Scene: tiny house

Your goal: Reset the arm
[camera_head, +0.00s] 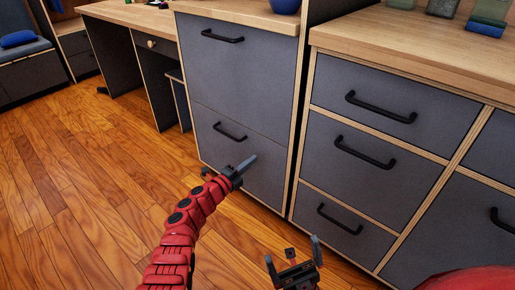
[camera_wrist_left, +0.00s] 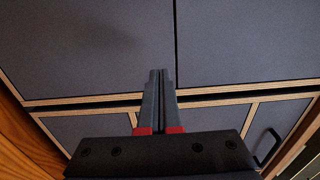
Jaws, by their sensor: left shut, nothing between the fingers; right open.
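My left arm, red and segmented, reaches in from the lower left in the head view. Its gripper (camera_head: 247,164) is shut and empty, in front of the lower grey drawer of the narrow cabinet. In the left wrist view the two fingers (camera_wrist_left: 159,75) are pressed together with nothing between them, facing grey cabinet fronts. My right gripper (camera_head: 293,253) is at the bottom of the head view, open and empty, with its fingers apart. It is in front of the wider drawer cabinet.
The narrow cabinet (camera_head: 235,75) has two closed drawers with black handles. The wider cabinet (camera_head: 370,165) on the right has several closed drawers. A blue object (camera_head: 285,5) and glass items (camera_head: 489,15) sit on the counters. Wooden floor (camera_head: 80,190) at left is clear.

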